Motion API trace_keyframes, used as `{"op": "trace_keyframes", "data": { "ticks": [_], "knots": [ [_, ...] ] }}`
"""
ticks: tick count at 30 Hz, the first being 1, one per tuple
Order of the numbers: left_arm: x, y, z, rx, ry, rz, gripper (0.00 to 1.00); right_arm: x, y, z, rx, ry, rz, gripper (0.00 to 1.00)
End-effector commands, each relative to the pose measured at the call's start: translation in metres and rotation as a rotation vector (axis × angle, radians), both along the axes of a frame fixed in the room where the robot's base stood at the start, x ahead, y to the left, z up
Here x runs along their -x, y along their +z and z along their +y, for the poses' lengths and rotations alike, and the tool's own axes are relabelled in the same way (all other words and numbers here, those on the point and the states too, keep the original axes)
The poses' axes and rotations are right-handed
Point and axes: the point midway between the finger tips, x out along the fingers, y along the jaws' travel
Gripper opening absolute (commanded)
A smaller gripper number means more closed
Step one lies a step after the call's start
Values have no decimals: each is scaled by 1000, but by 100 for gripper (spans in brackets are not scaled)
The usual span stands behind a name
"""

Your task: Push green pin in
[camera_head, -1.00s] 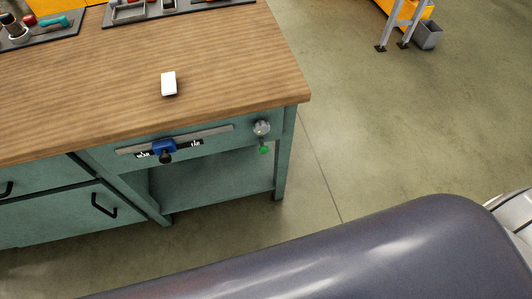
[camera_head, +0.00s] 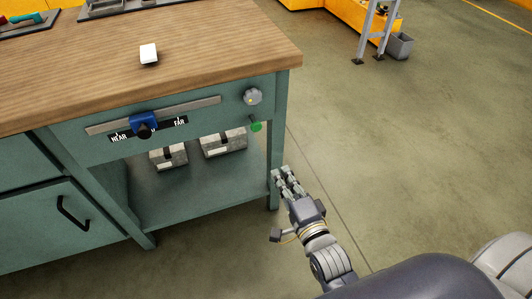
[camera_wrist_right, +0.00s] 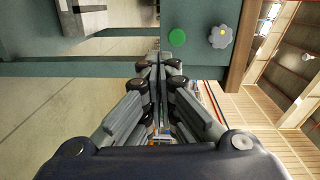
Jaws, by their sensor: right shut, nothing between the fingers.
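The green pin (camera_head: 256,127) sticks out of the front of the teal workbench (camera_head: 222,120), just below a grey knob (camera_head: 253,97) near the right corner. In the right wrist view the pin's round green head (camera_wrist_right: 177,38) shows beyond and above my fingertips, with the grey knob (camera_wrist_right: 220,37) to its right. My right gripper (camera_head: 284,172) is below and to the right of the pin in the head view, apart from it. Its fingers are together and empty; the tips also show in the right wrist view (camera_wrist_right: 159,62). My left gripper is out of view.
A blue slider (camera_head: 144,123) sits on a rail marked NEAR and FAR, left of the knob. Two grey blocks stand on the lower shelf (camera_head: 190,196). A white block (camera_head: 149,54) lies on the worktop.

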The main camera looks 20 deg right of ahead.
Motion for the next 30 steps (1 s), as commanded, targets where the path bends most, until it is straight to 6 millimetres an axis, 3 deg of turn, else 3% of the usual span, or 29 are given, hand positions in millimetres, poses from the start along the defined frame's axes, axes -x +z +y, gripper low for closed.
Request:
{"op": "trace_keyframes", "data": {
  "ticks": [3, 8, 24, 30],
  "knots": [
    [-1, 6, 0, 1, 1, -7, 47, 1, 18, -4, -56, -13, -48, 0],
    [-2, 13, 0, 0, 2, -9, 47, -9, 25, -5, -68, -14, -61, 0],
    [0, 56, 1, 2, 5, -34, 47, -106, 24, -1, -65, -13, -60, 0],
    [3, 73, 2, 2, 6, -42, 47, -130, 24, 0, -66, -13, -58, 0]
  ]
}}
